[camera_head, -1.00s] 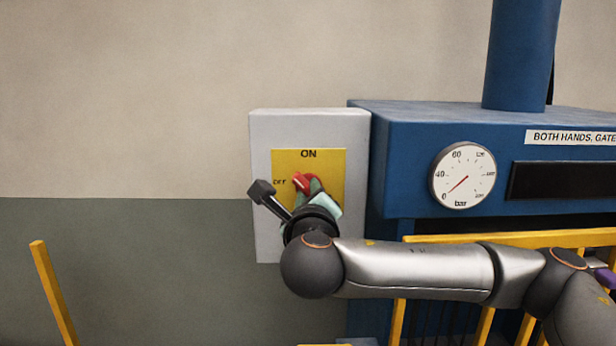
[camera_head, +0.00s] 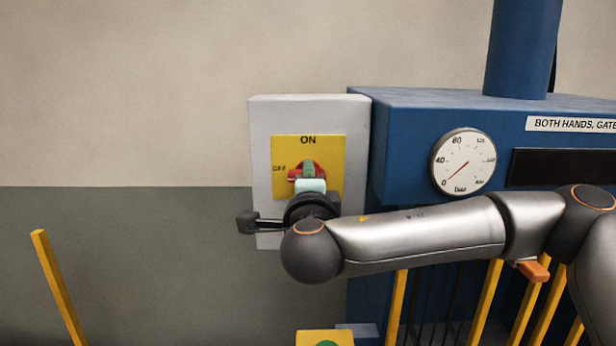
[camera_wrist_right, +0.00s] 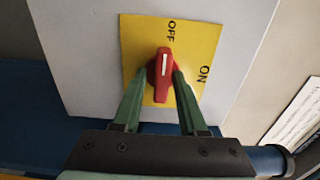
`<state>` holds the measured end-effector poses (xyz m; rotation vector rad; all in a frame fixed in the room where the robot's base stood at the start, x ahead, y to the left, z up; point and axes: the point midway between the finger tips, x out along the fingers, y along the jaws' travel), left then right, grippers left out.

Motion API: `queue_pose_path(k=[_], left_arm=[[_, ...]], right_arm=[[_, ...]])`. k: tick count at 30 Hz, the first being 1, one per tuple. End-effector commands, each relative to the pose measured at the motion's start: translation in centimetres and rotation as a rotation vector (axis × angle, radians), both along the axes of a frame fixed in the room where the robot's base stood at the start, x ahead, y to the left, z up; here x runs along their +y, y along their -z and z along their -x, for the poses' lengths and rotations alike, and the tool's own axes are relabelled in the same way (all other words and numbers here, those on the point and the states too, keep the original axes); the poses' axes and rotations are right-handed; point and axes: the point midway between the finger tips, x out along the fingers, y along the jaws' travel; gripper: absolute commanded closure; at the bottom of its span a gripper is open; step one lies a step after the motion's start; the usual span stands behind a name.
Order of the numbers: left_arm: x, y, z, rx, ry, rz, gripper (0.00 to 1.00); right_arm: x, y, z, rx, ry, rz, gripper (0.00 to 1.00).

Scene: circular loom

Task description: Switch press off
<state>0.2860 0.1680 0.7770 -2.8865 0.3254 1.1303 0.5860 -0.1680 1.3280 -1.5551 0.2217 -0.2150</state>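The press switch is a red rotary knob (camera_head: 294,174) with a white mark, on a yellow plate (camera_head: 335,150) on a grey box (camera_head: 260,125). ON is printed above the knob and OFF to its left. In the right wrist view the knob (camera_wrist_right: 162,70) lies with its white-marked end toward OFF. My right gripper (camera_head: 309,172) reaches it from the front and below. My left gripper is not in view.
The blue press (camera_head: 400,150) with a pressure gauge (camera_head: 462,161) near zero stands right of the box. Yellow guard bars (camera_head: 487,305) are below it. A yellow box with a green button (camera_head: 325,342) shows at the bottom. A yellow post (camera_head: 56,285) stands left.

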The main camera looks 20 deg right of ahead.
Motion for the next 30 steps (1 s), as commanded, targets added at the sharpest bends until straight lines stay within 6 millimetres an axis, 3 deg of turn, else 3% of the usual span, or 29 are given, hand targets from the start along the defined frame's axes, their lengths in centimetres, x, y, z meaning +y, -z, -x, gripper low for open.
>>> queue_pose_path(k=[15, 30], left_arm=[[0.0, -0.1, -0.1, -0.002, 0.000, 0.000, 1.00], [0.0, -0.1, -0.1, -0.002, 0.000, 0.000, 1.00]], right_arm=[[0.0, -0.3, 0.2, -0.008, 0.003, -0.003, 0.47], [1.9, -0.3, 6.4, -0.007, 0.000, -0.002, 0.47]])
